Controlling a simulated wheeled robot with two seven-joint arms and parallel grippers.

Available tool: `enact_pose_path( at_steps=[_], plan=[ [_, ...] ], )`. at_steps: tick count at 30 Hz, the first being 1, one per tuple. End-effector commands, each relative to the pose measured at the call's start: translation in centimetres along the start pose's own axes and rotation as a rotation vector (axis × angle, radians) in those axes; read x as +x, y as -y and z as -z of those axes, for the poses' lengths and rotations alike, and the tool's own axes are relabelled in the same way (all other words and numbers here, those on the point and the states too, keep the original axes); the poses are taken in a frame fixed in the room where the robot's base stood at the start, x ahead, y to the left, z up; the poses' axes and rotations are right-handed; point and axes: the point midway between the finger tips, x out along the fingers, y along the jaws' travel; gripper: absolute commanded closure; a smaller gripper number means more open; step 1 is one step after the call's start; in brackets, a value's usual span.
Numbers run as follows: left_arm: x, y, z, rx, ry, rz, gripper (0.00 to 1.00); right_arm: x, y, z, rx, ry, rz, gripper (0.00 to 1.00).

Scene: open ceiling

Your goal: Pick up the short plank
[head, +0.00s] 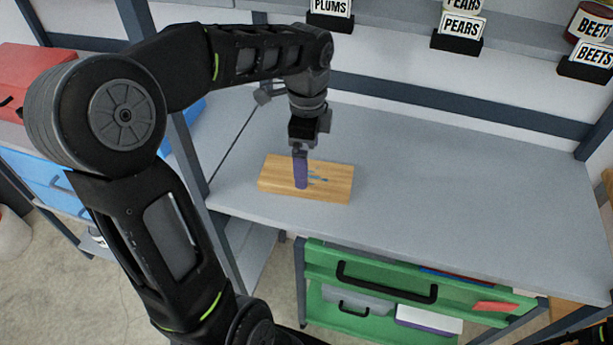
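The short plank (335,184) is a light wooden board lying flat on the grey worktop, near its front left edge. My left gripper (301,180) points down at the plank from above, its purple finger part in front of the wood left of the plank's middle. The fingers line up in this view, so I cannot tell whether they are apart or closed on the plank. Small dark marks show on the plank's top right of the finger.
The grey worktop (450,200) is clear to the right of the plank. A shelf above holds labelled cards, including PEARS (462,27) and BEETS (592,55). Green drawers (400,275) stand below the front edge. A red box (35,75) is at far left.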

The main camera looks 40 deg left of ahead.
Motion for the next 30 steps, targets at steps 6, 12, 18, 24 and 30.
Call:
enact_pose_path(
  at_steps=[6,12,18,24,30],
  plan=[
    [3.1,-0.1,-0.2,0.0,0.001,-0.006,0.0,-0.6,0.2,0.0,0.0,0.0,0.0,0.64],
    [4.7,0.0,-0.1,0.001,0.0,-0.002,0.0,-0.6,0.2,0.0,0.0,0.0,0.0,0.64],
    [4.7,0.0,-0.1,0.0,0.0,-0.001,0.0,-0.6,0.2,0.0,0.0,0.0,0.0,0.64],
    [4.6,0.0,-0.1,0.0,0.0,-0.001,0.0,-0.6,0.2,0.0,0.0,0.0,0.0,0.64],
    [4.6,0.0,-0.1,0.0,0.0,-0.001,0.03,-0.6,0.2,0.0,0.0,0.0,0.0,0.64]
  ],
)
